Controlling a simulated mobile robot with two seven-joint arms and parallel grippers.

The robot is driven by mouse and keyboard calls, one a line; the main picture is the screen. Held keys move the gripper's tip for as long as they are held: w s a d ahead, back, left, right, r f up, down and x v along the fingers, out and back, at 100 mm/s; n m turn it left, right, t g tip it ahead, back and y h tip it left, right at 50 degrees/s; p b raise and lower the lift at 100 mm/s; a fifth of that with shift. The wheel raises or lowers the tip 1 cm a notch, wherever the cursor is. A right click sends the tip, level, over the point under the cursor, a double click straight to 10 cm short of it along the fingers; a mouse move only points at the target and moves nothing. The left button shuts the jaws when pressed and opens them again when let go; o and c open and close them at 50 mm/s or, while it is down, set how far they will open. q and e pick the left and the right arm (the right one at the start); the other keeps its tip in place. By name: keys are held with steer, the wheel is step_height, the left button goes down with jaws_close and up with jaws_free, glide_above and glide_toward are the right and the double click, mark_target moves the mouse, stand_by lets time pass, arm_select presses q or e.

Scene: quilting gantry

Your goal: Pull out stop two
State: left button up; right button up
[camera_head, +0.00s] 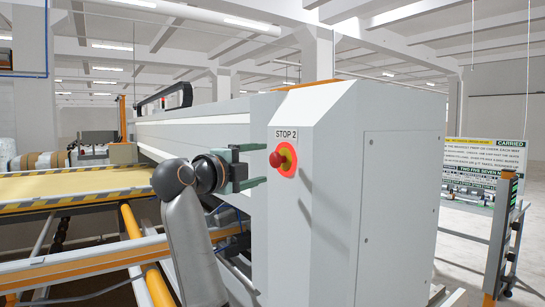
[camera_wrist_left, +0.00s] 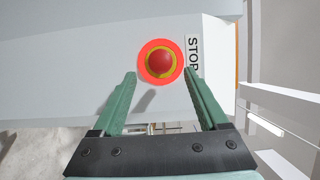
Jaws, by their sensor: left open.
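Stop two is a red mushroom button (camera_head: 280,159) on a yellow and red-orange disc, on the white machine housing (camera_head: 330,240). A label (camera_head: 285,135) above it reads "STOP 2". The button also shows in the left wrist view (camera_wrist_left: 160,62), just beyond the fingertips and roughly midway between their lines. My left gripper (camera_head: 262,164) is open, with green fingers, just left of the button in the head view. It also shows in the left wrist view (camera_wrist_left: 159,75). Nothing is between its fingers, and they look apart from the button. My right gripper is not in view.
A yellow quilting bed (camera_head: 75,185) with orange rails (camera_head: 100,262) lies at the left. A sign board (camera_head: 484,160) and a grey post with an orange top (camera_head: 500,235) stand at the right. Open floor (camera_head: 462,250) shows between housing and post.

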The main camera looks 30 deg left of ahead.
mark_target(273, 161)
arm_select(q)
steer(key=w+p, duration=0.1)
steer(key=w, duration=0.4)
steer(key=shift+w, duration=0.4)
steer(key=shift+c, duration=0.3)
jaws_close()
